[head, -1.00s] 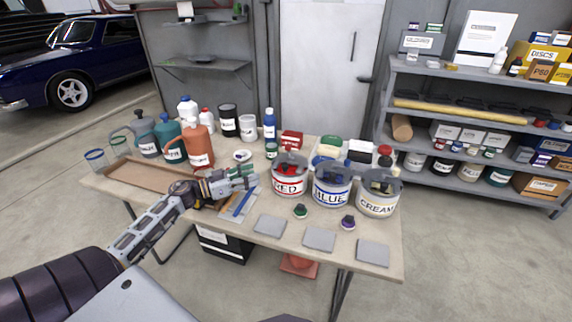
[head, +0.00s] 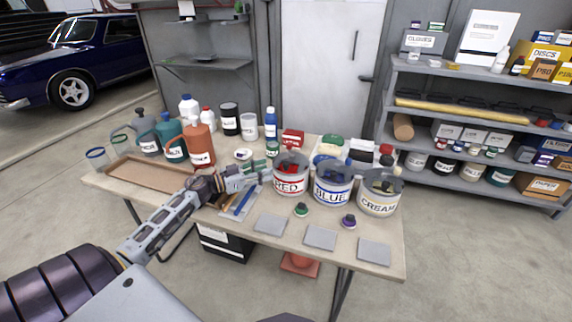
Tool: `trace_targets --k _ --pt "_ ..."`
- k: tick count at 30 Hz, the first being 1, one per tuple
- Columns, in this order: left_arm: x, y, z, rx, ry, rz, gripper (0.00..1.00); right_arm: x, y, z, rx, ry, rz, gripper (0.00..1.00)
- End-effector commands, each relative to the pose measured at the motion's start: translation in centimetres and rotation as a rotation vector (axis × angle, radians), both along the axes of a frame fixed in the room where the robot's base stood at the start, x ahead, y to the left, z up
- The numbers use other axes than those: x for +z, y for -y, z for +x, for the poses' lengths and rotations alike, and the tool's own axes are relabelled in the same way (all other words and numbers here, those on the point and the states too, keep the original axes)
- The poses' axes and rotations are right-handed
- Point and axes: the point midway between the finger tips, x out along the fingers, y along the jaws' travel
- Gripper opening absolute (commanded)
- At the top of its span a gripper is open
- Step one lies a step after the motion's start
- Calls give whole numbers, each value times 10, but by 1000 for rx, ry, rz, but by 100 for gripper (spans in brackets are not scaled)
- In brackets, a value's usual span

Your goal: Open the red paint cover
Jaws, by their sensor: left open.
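The red paint bucket (head: 290,185), labelled RED, stands on the table left of the blue bucket (head: 332,190) and the cream bucket (head: 379,200). Dark and red shapes show at its top, but I cannot tell whether a cover is fully on it. My left gripper (head: 266,171) is open, at the left side of the red bucket near its upper rim. I cannot tell whether the fingers touch the bucket. My right gripper is not in view.
Three grey square pads (head: 320,238) and two small jars (head: 301,209) lie along the front of the table (head: 200,217). Bottles and jugs (head: 199,145) stand behind my left arm. A wooden tray (head: 150,174) lies at the left. A loaded shelf (head: 470,130) stands at the right.

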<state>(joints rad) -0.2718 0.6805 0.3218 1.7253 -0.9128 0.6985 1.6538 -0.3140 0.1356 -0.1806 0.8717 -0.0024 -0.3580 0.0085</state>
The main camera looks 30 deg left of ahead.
Motion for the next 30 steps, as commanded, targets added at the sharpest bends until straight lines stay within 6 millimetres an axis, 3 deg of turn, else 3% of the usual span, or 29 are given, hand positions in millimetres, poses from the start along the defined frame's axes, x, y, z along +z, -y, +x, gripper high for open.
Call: trace_targets --k 19,30 --pt "0 25 43 2 2 -1 43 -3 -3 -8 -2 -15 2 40" --pt "0 40 67 1 2 -1 43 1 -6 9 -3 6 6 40"
